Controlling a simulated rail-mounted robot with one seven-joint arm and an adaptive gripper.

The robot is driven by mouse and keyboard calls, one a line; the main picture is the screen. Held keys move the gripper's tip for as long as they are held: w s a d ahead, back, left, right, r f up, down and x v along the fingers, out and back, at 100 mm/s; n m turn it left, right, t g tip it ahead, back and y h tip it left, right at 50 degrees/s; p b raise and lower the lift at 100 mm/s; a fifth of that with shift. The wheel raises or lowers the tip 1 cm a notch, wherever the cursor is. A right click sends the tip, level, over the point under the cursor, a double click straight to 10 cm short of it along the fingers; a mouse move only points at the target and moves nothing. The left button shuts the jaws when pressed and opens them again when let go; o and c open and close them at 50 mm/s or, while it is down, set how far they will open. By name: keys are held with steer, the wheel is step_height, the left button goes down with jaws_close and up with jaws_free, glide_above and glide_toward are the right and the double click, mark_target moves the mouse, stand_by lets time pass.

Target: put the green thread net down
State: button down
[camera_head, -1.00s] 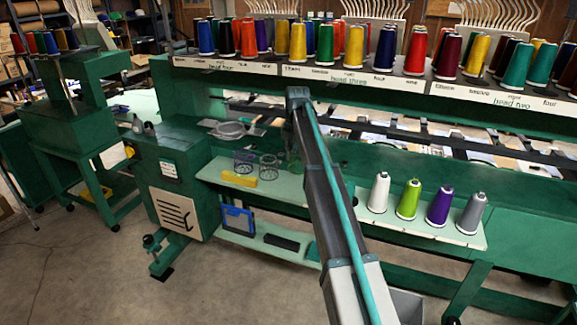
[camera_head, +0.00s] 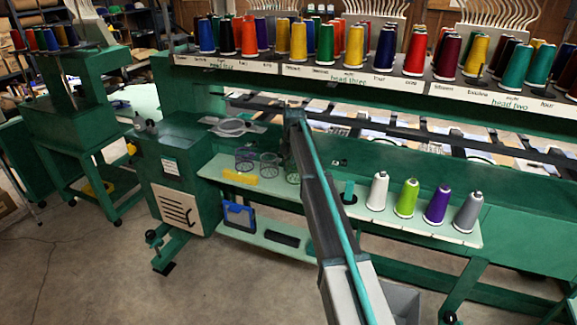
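My arm reaches away from the camera, and its far end stands over the pale green shelf (camera_head: 215,171). My gripper (camera_head: 290,158) hangs below that end, small, dark and partly hidden by the arm. A dark greenish mesh cylinder, which looks like the green thread net (camera_head: 292,173), shows right below the gripper at shelf level. I cannot tell whether the fingers still touch it. Two other mesh nets stand to its left, a dark bluish one (camera_head: 244,159) and a greyish one (camera_head: 268,166).
Colored cones line the rack above.

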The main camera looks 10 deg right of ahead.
steer(key=shift+f, duration=0.1)
steer(key=c, duration=1.6)
jaws_free()
step_height(320, 180, up, 12)
steer(key=s+b, duration=0.1)
steer(key=b, duration=0.2)
steer(key=shift+d, duration=0.45)
steer(key=shift+s, duration=0.1)
